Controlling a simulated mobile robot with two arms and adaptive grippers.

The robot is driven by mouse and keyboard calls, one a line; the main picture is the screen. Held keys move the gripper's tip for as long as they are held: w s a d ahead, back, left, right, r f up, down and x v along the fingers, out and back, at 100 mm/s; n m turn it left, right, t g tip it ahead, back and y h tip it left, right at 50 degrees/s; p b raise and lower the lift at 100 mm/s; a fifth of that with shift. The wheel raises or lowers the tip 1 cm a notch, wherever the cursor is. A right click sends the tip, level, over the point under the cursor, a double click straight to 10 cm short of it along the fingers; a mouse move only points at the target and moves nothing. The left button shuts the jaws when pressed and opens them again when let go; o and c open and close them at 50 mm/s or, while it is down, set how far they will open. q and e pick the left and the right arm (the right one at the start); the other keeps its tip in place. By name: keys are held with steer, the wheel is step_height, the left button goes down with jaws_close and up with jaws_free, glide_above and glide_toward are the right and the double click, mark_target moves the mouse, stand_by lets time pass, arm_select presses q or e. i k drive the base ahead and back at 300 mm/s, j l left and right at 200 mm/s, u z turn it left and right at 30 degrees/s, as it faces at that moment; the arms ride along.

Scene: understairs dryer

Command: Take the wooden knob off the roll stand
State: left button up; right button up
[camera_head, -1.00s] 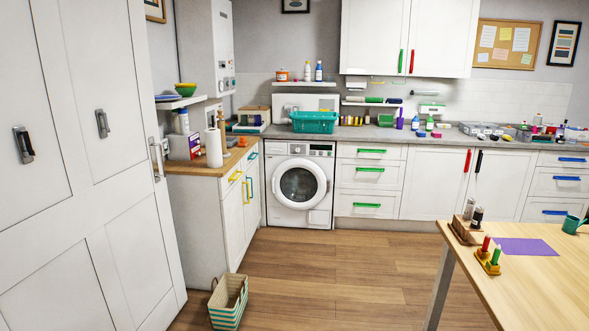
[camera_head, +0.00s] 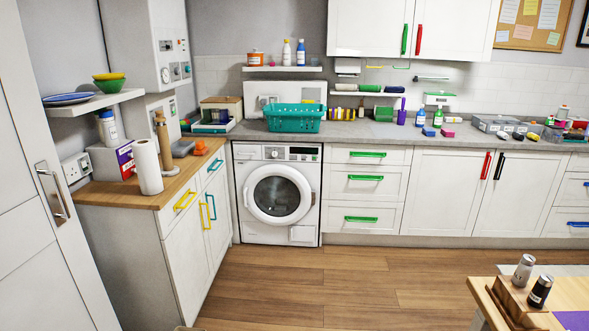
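A white paper roll (camera_head: 147,168) stands upright on the wooden worktop (camera_head: 120,197) at the left, near its front edge. Just behind it and to its right rises a slim turned wooden piece (camera_head: 162,140) with a rounded top. I cannot tell whether this piece belongs to the roll's stand or stands apart. No separate knob can be made out on top of the roll, and the stand's base is too small to tell. Neither of my grippers is in view.
A grey iron-like object (camera_head: 182,148) and an orange item (camera_head: 200,147) lie behind the roll. A shelf (camera_head: 95,104) hangs above the worktop. A washing machine (camera_head: 277,196) stands beyond. The wooden floor (camera_head: 340,285) ahead is clear; a table (camera_head: 497,300) is at lower right.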

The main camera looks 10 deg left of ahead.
mark_target(160, 119)
steer(key=i+u, duration=0.1)
steer(key=i, duration=0.4)
steer(key=i+l+u, duration=0.1)
steer(key=i, duration=0.4)
steer(key=i+l+u, duration=0.1)
steer(key=i, duration=0.35)
steer(key=i+l+u, duration=0.1)
steer(key=i, duration=0.4)
